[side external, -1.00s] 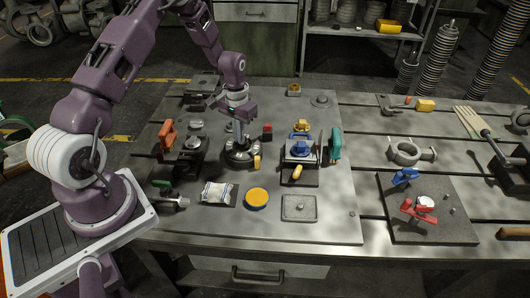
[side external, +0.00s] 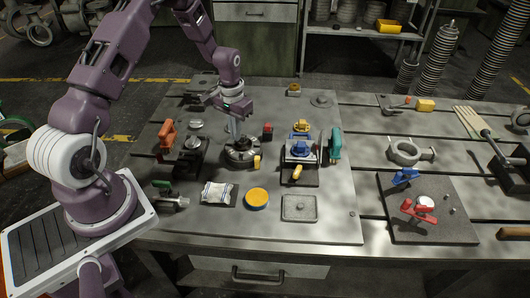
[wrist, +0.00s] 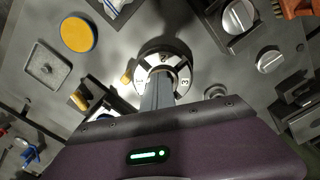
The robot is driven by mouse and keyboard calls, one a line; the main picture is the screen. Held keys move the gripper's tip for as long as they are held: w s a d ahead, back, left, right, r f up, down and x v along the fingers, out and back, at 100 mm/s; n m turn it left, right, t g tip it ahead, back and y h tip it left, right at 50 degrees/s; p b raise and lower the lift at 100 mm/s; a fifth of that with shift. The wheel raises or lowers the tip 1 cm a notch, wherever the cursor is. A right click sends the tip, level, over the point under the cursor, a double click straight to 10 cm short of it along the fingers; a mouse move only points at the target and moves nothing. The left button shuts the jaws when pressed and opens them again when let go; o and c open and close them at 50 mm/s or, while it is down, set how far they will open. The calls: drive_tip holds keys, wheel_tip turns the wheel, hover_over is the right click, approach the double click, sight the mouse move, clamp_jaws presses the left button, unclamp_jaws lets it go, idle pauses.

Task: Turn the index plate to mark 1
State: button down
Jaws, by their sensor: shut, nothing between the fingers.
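The index plate (side external: 243,153) is a round grey metal dial on the left part of the bench. The wrist view shows its ring (wrist: 181,69) with dark dividing lines and numerals, of which a 3 and what looks like a 2 can be made out. A yellow piece (side external: 257,162) sits at its edge and also shows in the wrist view (wrist: 127,77). My gripper (side external: 234,136) is shut and empty, pointing down at the plate. In the wrist view its fingers (wrist: 158,88) cover part of the ring. I cannot tell whether the tips touch it.
A blue-and-yellow clamp fixture (side external: 299,150) and a teal tool (side external: 335,146) are to the right. A dark vise-like block (side external: 190,155) is to the left. A yellow round tin (side external: 257,198) lies in front.

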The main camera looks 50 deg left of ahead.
wheel_tip(320, 180, up, 5)
drive_tip(key=shift+f, duration=0.1)
wheel_tip(320, 180, up, 12)
drive_tip(key=t, duration=0.1)
hover_over(237, 150)
drive_tip(key=s+d, duration=0.2)
drive_tip(key=d, duration=0.3)
drive_tip(key=s+d+r+m+t, duration=0.2)
drive_tip(key=s+d+r, duration=0.5)
drive_tip(key=r, duration=0.3)
drive_tip(key=s+d+r+t, duration=0.1)
drive_tip(key=s+d, duration=0.2)
drive_tip(key=s, duration=0.4)
drive_tip(key=s+d+r+m+t, duration=0.1)
drive_tip(key=s+d, duration=0.3)
drive_tip(key=s, duration=0.4)
drive_tip(key=shift+s+r+t, duration=0.3)
drive_tip(key=shift+r, duration=0.45)
